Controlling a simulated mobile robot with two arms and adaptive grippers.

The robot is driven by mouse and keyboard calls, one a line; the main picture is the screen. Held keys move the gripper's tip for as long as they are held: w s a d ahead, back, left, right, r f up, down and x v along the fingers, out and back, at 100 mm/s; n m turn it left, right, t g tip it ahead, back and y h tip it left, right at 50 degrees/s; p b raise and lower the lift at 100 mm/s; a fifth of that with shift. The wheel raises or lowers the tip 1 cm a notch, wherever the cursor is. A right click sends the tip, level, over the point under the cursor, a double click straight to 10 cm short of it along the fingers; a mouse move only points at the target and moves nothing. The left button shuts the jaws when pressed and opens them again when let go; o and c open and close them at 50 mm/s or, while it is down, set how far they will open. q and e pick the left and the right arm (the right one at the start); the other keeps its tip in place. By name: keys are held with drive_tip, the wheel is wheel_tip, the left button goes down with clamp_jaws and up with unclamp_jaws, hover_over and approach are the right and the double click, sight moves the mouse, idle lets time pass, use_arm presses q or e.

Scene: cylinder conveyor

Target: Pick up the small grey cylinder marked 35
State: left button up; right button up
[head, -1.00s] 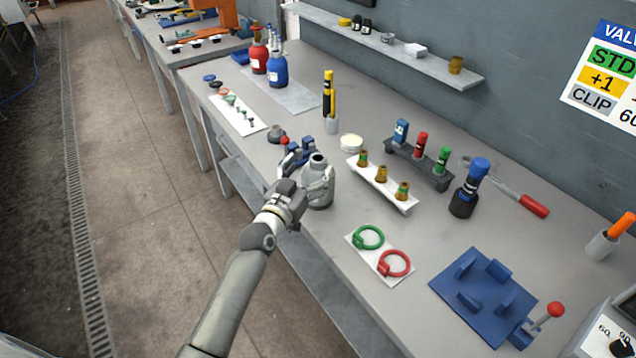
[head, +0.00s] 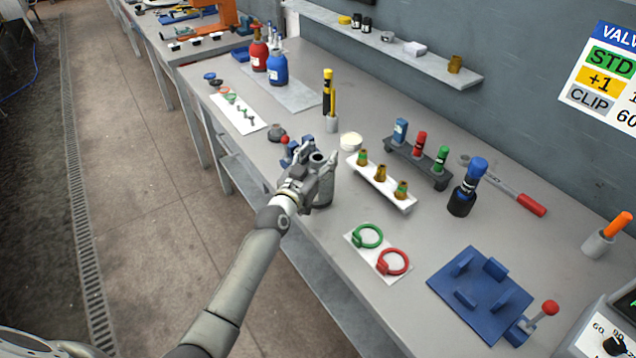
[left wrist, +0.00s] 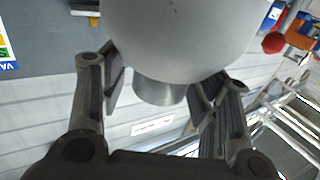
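The grey cylinder (head: 322,196) stands upright near the front edge of the bench, its dark-holed neck at the top. No 35 mark can be read on it. My left gripper (head: 318,170) is at the cylinder in the head view and hides part of its side. In the left wrist view the cylinder (left wrist: 180,40) fills the top centre, with its narrower neck (left wrist: 160,92) between the spread fingers of my left gripper (left wrist: 158,92). A gap shows beside the neck, and the gripper looks open. My right gripper is out of view.
Close by are a blue fixture (head: 290,152) with a red knob, a white strip (head: 404,206) with brass fittings, and a white card (head: 352,239) with green and red rings. A blue fixture plate (head: 450,287) lies to the right. The bench between is partly bare.

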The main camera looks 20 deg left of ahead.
use_arm(q)
drive_tip(key=shift+s, duration=0.15)
drive_tip(key=c, duration=0.9)
drive_tip(key=shift+f, duration=0.15)
clamp_jaws()
drive_tip(key=shift+r, duration=0.2)
